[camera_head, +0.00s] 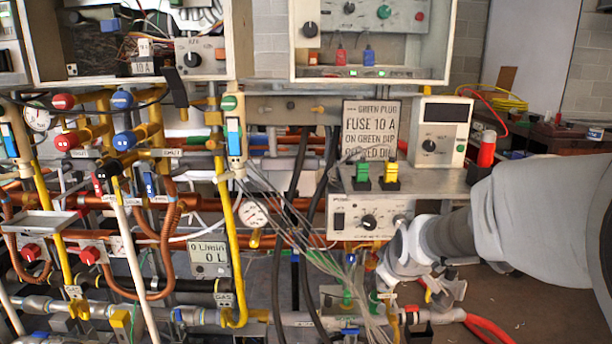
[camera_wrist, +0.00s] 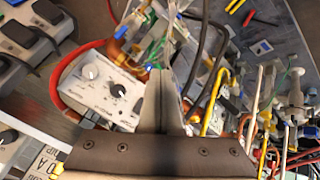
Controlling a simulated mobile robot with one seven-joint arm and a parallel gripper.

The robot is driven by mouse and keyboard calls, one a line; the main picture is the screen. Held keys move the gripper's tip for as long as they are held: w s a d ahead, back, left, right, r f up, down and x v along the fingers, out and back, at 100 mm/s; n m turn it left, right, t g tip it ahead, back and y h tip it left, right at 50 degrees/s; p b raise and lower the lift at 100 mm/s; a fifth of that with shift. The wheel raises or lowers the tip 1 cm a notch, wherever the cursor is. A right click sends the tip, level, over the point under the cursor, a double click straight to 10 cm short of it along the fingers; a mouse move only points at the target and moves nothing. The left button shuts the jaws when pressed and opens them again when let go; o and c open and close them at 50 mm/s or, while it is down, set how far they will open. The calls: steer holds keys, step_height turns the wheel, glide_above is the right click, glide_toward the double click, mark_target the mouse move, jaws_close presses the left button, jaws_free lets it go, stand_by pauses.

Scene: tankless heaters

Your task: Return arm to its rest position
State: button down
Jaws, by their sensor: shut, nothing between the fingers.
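My arm (camera_head: 520,215) reaches in from the right side of the head view, in front of the heater panel. Its narrower grey end (camera_head: 405,250) is among the pipes and cables, just below the white control box (camera_head: 345,215) with a black knob.
Pipes, valves and a pressure gauge (camera_head: 254,213) crowd the left and middle. Thin loose wires (camera_head: 300,225) hang left of my arm. Brown floor (camera_head: 545,305) is clear at lower right.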

steer(key=s+a+r+m+g, duration=0.1)
steer(key=s+r+m, duration=0.2)
steer(key=s, duration=0.9)
steer(key=s+a+r+m+g, duration=0.1)
steer(key=s+r+m, duration=0.25)
steer(key=s, duration=0.95)
step_height(320, 180, up, 23)
steer(key=p, duration=2.4)
steer(key=shift+a+g, duration=0.15)
steer(key=shift+g, duration=0.15)
steer(key=shift+m, duration=0.25)
